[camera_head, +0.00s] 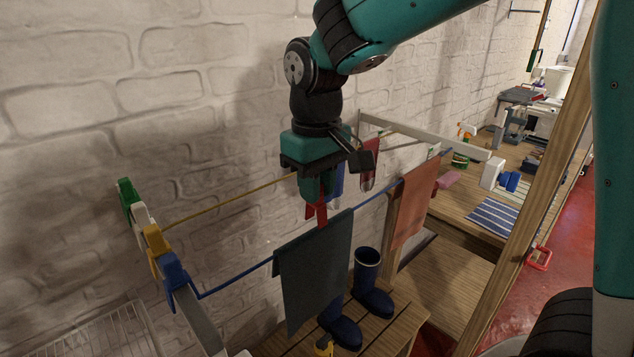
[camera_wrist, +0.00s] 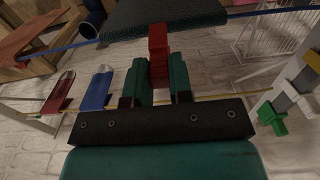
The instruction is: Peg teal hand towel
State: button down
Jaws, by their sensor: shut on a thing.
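The teal hand towel (camera_head: 314,275) hangs folded over the blue line (camera_head: 240,272) in the head view; its dark top part (camera_wrist: 165,16) shows at the top of the wrist view. My gripper (camera_head: 316,192) points down just above the towel's upper edge. It is shut on a red peg (camera_wrist: 158,45), which also shows below the fingers in the head view (camera_head: 317,213). The peg's lower end meets the towel's top edge in both pictures. I cannot tell whether it grips the cloth.
Green, white, yellow and blue pegs (camera_head: 153,240) sit on the rack's near left end. An orange cloth (camera_head: 413,200) hangs farther along the blue line. A yellow line (camera_head: 230,200) runs nearer the brick wall. Blue boots (camera_head: 370,285) stand below on a wooden bench.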

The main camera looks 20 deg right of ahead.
jog(key=shift+f+b, duration=1.55)
jog(key=shift+f, duration=0.65)
jog(key=c, duration=0.9)
grip_release()
jog(key=shift+c, duration=0.2)
jog(key=shift+r, duration=0.1)
notch_tip(320, 180, up, 17)
jog(key=b, duration=0.2)
jog(key=n+y+b, duration=0.1)
jog(key=n+b, duration=0.1)
send_near(317, 207)
jog(key=s+a+f, duration=0.2)
jog(key=s+f, duration=0.4)
jog(key=s+a+f+n+y+b, duration=0.1)
jog(key=s+a+f+y, duration=0.2)
jog(key=s+f, duration=0.6)
jog(key=shift+s+n+b, duration=0.3)
jog(key=shift+s, duration=0.85)
jog(key=shift+f, duration=0.15)
